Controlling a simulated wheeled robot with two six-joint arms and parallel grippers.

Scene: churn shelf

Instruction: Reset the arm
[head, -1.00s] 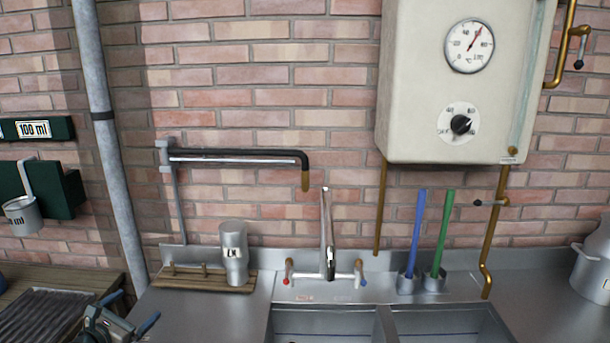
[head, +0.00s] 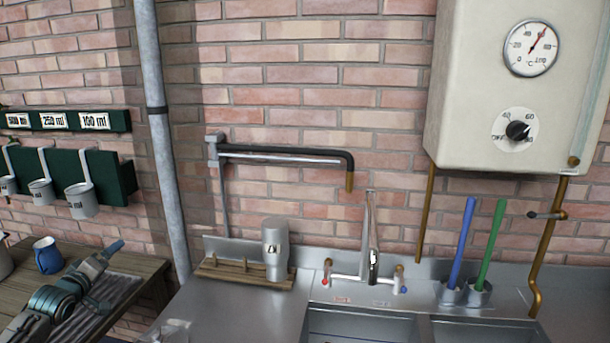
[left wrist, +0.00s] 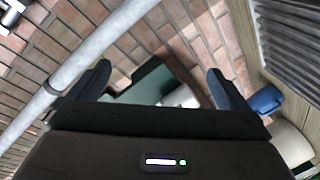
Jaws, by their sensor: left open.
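My left arm comes in at the lower left of the head view. Its gripper (head: 108,256) is above the wooden table with the ribbed grey rack (head: 105,292). In the left wrist view the two dark blue fingers of the left gripper (left wrist: 160,84) stand wide apart with nothing between them. Brick wall, a dark green board and part of a light-coloured cup show beyond them. My right gripper is in neither view.
A blue mug (head: 47,256) stands near my left arm. Measuring cups (head: 82,201) hang on a green rack (head: 110,176). A grey pipe (head: 166,150) runs between table and steel counter (head: 240,310). A metal canister (head: 275,250) stands on a wooden stand (head: 222,274).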

